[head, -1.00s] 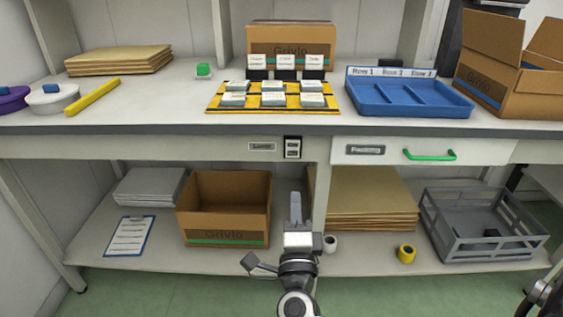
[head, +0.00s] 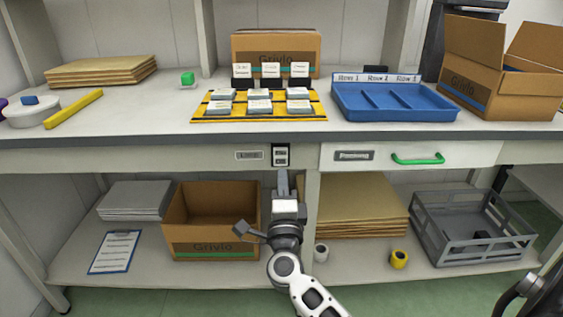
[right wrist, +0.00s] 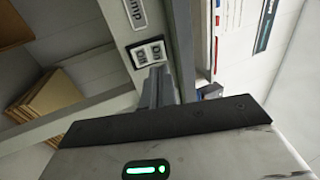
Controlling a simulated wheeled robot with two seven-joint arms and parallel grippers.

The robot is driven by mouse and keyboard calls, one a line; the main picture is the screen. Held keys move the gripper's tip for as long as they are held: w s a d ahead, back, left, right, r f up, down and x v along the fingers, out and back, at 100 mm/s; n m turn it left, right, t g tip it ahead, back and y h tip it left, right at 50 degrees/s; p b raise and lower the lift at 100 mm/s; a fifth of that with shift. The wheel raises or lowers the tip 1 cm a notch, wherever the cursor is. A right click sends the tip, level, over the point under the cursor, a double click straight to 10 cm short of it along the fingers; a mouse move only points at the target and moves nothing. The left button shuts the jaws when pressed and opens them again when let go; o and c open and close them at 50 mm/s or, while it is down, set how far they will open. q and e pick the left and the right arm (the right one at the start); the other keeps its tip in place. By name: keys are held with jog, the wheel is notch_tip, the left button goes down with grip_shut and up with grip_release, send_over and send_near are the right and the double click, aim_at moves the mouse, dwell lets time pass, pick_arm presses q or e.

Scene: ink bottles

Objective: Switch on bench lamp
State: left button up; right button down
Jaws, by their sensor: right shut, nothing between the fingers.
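The lamp switch (head: 281,155) is a small dark-framed plate with two white halves on the bench's front rail, right of a grey label (head: 248,155). In the right wrist view the switch (right wrist: 148,53) shows halves marked On and Off, and the label (right wrist: 136,14) ends in "mp". My right gripper (head: 283,176) is shut and empty, pointing up just below the switch. In the right wrist view its fingertips (right wrist: 157,72) are at the switch's lower edge; I cannot tell whether they touch. The lamp itself is not seen. My left gripper is not in view.
A drawer with a green handle (head: 418,159) is right of the switch. An open carton (head: 212,247) and a grey crate (head: 470,245) stand on the lower shelf. The benchtop holds a blue tray (head: 395,113) and a yellow rack (head: 258,117) of cards.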

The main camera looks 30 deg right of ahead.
aim_at(281, 151)
jog(key=x, duration=0.4)
jog(key=shift+w+d, duration=0.1)
jog(key=shift+w, duration=0.15)
jog(key=shift+w+d+r, duration=0.2)
jog(key=shift+w+d, duration=0.15)
jog(key=shift+w, duration=0.2)
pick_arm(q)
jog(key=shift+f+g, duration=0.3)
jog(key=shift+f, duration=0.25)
